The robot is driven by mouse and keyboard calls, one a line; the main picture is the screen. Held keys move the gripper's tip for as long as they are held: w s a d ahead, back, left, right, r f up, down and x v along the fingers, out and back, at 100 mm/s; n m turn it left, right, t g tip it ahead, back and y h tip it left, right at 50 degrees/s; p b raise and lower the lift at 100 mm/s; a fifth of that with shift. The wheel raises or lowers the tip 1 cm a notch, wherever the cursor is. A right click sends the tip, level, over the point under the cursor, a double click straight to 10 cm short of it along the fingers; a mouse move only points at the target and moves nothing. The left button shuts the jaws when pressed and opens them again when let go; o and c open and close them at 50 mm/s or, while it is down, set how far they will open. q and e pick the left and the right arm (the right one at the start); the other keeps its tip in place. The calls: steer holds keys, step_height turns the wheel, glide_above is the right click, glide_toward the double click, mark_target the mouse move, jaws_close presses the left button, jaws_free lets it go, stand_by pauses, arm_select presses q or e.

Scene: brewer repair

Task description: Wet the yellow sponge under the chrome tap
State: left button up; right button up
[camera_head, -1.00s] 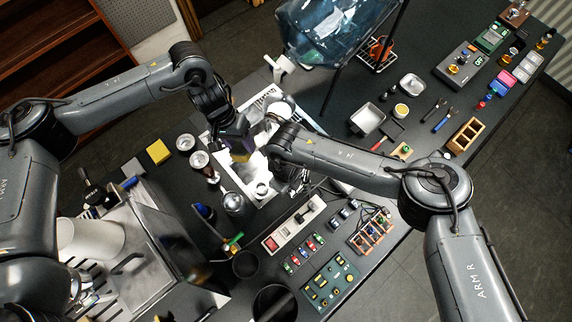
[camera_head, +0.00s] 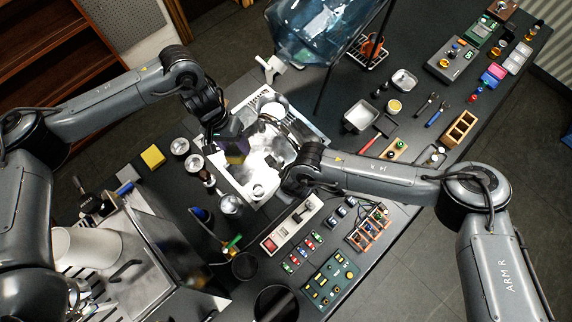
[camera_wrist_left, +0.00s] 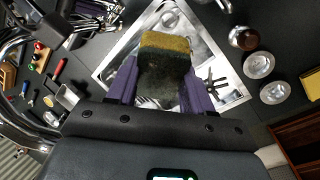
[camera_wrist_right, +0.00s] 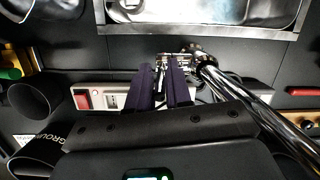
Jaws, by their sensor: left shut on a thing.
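My left gripper (camera_head: 237,148) is shut on the sponge (camera_head: 237,158) and holds it over the left part of the steel sink (camera_head: 232,181). In the left wrist view the sponge (camera_wrist_left: 166,42) has a yellow layer at its far end and a dark layer facing me, with the sink behind it. My right gripper (camera_wrist_right: 163,82) is at the sink's near side. Its fingers are close together, with small chrome parts at the tips; a grip is unclear. A chrome pipe, apparently the tap (camera_wrist_right: 250,98), runs beside it. I cannot make out flowing water.
A yellow block (camera_head: 153,156) and round metal cups (camera_head: 180,146) lie left of the sink. A blue water bottle (camera_head: 310,30) stands behind it. A power strip (camera_head: 291,224) and small parts lie in front. Metal trays (camera_head: 361,116) and tools lie to the right.

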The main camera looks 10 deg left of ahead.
steer(key=shift+o, duration=1.4)
steer(key=v, duration=1.2)
arm_select(q)
steer(key=shift+d, duration=0.15)
